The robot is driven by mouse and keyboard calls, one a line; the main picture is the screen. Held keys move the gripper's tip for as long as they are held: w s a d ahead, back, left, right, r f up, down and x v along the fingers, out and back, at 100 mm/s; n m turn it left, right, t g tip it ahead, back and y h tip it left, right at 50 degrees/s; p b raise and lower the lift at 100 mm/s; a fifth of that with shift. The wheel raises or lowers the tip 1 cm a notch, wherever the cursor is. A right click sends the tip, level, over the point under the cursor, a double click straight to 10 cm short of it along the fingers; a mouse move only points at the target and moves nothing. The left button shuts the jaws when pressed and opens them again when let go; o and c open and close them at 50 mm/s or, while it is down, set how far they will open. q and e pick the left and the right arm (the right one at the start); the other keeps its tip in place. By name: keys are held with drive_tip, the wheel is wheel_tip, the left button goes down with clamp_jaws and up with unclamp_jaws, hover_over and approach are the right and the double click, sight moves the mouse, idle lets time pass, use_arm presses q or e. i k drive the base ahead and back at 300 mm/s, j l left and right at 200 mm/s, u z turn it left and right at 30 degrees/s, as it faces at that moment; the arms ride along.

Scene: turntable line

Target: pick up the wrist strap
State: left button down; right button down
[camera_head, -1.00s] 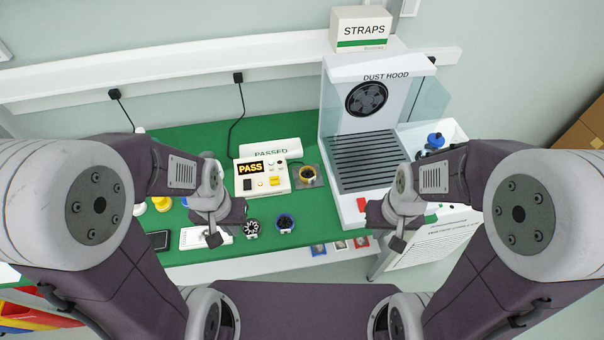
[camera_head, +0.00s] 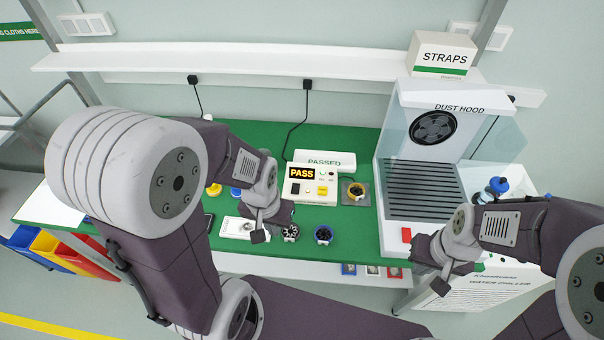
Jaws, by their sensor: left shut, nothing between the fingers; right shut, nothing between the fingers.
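I cannot make out a loose wrist strap in this view. A white box labelled STRAPS (camera_head: 443,57) stands on the wall shelf at the upper right, and its inside is hidden. My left gripper (camera_head: 258,236) is shut and empty. It hangs over the front of the green bench, by a white device with a round part (camera_head: 233,228), partly covering it. My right gripper (camera_head: 440,286) is shut and empty, near the bench's front right edge, below the red button (camera_head: 406,234).
The dust hood (camera_head: 425,188) stands right. Coloured bins (camera_head: 62,255) are at lower left.

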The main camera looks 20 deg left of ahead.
sight(357, 191)
drive_tip(key=l+u, duration=0.8)
drive_tip(key=u, duration=0.15)
drive_tip(key=l+u, duration=0.45)
drive_tip(key=k+l+u, duration=0.15)
drive_tip(key=u, duration=0.35)
drive_tip(key=k+l+u, duration=0.2)
drive_tip(key=l+u, duration=0.25)
drive_tip(key=k+l+u, duration=0.15)
drive_tip(key=u, duration=0.35)
drive_tip(key=k, duration=0.05)
